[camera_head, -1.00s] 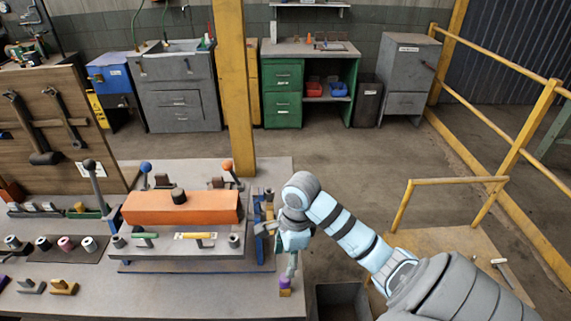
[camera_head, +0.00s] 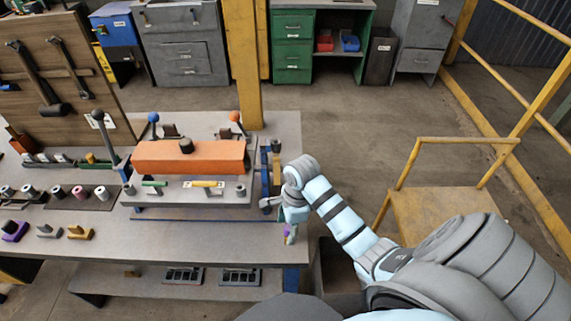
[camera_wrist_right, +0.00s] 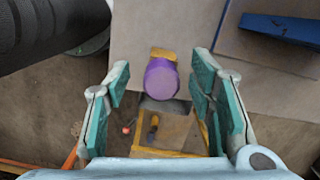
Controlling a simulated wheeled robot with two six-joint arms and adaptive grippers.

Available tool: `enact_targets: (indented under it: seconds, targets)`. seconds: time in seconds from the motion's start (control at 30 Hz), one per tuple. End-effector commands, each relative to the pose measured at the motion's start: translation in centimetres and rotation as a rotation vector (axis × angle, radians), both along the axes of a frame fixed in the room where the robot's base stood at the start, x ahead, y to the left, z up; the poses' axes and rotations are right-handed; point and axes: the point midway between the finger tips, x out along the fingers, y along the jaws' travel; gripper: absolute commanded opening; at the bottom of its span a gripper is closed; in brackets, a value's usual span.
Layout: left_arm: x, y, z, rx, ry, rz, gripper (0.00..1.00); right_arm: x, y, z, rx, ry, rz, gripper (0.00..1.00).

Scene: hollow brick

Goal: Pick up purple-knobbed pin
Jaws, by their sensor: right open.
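The purple-knobbed pin (camera_head: 287,234) is near the right front corner of the bench, largely covered by my right gripper (camera_head: 290,228) in the head view. In the right wrist view the round purple knob (camera_wrist_right: 161,78) shows from above, with a yellow-orange block (camera_wrist_right: 163,53) beside it. My right gripper (camera_wrist_right: 160,92) is open, with teal-padded fingers to the left and right of the knob. Gaps show between the knob and both fingers. The pin's shaft is hidden under the knob. My left gripper is not in view.
An orange brick (camera_head: 200,157) lies on a fixture (camera_head: 190,190) left of my right gripper. A blue bar (camera_wrist_right: 280,28) shows at the upper right of the wrist view. A dark bin (camera_head: 335,265) stands right of the bench edge. Several small parts lie on the bench's left.

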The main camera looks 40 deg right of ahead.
Motion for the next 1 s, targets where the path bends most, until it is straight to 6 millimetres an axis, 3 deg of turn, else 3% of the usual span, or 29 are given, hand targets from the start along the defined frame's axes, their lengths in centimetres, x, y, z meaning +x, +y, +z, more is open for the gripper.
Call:
enact_targets:
  seconds: [0.2, 0.5, 0.8, 1.0]
  targets:
    - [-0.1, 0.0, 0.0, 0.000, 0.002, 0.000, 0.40, -0.2, -0.3, -0.2, -0.001, -0.002, -0.007, 0.48]
    - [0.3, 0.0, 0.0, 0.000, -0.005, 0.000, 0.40, -0.1, -0.2, -0.1, -0.001, -0.001, -0.005, 0.00]
    - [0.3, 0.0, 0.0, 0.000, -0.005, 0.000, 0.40, -0.1, -0.2, 0.0, 0.000, -0.002, -0.004, 0.00]
    - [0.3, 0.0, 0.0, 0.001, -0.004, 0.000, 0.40, 0.3, 0.2, 1.4, 0.001, -0.003, 0.007, 0.00]
